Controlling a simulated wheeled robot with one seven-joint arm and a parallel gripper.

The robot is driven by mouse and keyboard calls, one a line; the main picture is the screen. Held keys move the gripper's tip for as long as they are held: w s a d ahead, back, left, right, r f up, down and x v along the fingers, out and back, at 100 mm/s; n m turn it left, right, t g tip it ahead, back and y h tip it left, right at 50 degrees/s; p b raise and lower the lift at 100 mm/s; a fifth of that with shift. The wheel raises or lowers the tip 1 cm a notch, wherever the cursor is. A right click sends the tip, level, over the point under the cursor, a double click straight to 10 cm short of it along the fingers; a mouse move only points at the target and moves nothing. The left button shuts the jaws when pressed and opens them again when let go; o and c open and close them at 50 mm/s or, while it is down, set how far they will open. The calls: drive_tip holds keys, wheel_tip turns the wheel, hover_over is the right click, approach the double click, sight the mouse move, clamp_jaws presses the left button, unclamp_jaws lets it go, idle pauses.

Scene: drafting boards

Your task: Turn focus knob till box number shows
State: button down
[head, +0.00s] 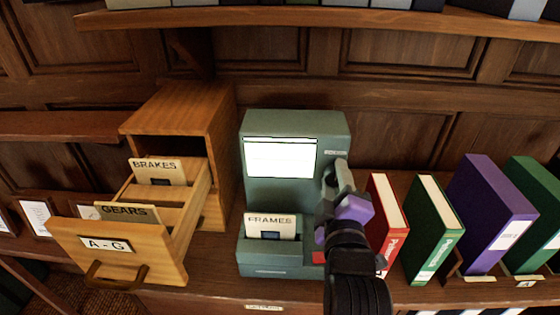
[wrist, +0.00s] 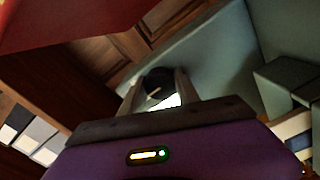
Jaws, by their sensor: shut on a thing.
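A green-grey microfiche reader (head: 293,122) stands at the centre of the shelf in the head view. Its screen (head: 280,157) is lit white with faint lines; I cannot read a box number on it. A card marked FRAMES (head: 271,226) stands in the slot below the screen. My gripper (head: 338,176) is at the reader's right side, shut on the focus knob. In the wrist view the dark round knob (wrist: 157,86) sits between the two fingers of my gripper (wrist: 158,97). My gripper hides most of the knob in the head view.
An open wooden drawer marked A-G (head: 110,245) juts out on the left, with cards marked BRAKES (head: 156,170) and GEARS (head: 127,211). A red binder (head: 388,215) stands close right of my gripper, then green (head: 434,225) and purple (head: 490,215) binders. A shelf (head: 300,17) runs above.

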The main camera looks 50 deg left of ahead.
idle(0.4)
drive_tip(key=n, duration=0.1)
drive_tip(key=n+b, duration=0.1)
drive_tip(key=shift+d+f+n+b, duration=0.1)
drive_tip(key=shift+f+n+b, duration=0.1)
drive_tip(key=shift+n+b, duration=0.1)
drive_tip(key=n, duration=0.3)
drive_tip(key=shift+r+n+b, duration=0.1)
drive_tip(key=shift+n+b, duration=0.2)
drive_tip(key=shift+b, duration=0.1)
drive_tip(key=shift+n+b, duration=0.55)
drive_tip(key=shift+n, duration=0.65)
drive_tip(key=n, duration=0.3)
drive_tip(key=shift+n+b, duration=0.3)
drive_tip(key=shift+b, duration=0.05)
